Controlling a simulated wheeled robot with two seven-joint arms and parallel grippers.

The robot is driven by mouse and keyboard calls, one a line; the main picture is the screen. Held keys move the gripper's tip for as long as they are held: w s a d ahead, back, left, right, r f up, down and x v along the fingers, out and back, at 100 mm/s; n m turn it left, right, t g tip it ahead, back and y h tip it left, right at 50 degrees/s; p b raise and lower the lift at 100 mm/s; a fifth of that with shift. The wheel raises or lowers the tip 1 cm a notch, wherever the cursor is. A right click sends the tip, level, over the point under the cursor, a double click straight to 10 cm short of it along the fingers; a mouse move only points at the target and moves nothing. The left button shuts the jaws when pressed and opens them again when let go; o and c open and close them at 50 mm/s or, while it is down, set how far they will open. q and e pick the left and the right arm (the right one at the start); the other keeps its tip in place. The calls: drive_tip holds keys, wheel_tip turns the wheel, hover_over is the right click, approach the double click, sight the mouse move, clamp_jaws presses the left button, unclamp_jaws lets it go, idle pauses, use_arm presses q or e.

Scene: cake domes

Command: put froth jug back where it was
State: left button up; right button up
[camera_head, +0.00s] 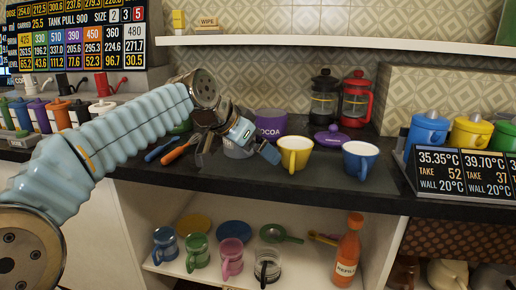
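My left arm reaches in from the left, and its gripper (267,152) is low over the dark counter, by the left side of a yellow mug (295,152). A pale grey vessel (236,152) stands behind and below the gripper, mostly hidden by it. It may be the froth jug, but I cannot tell for sure. I cannot tell whether the fingers are apart or touch anything. A purple cocoa tub (271,122) stands behind the gripper. My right gripper is not in view.
A blue mug (360,159) stands right of the yellow one. Blue and orange-handled tools (178,152) lie left of the gripper. Two presses (356,100) stand at the back. Lidded pots and a temperature display (460,172) fill the right. Shelf (210,275) below holds cups and a bottle.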

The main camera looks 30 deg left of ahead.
use_arm(q)
drive_tip(key=v, duration=0.6)
idle(0.8)
drive_tip(key=shift+s+r, duration=0.1)
idle(0.3)
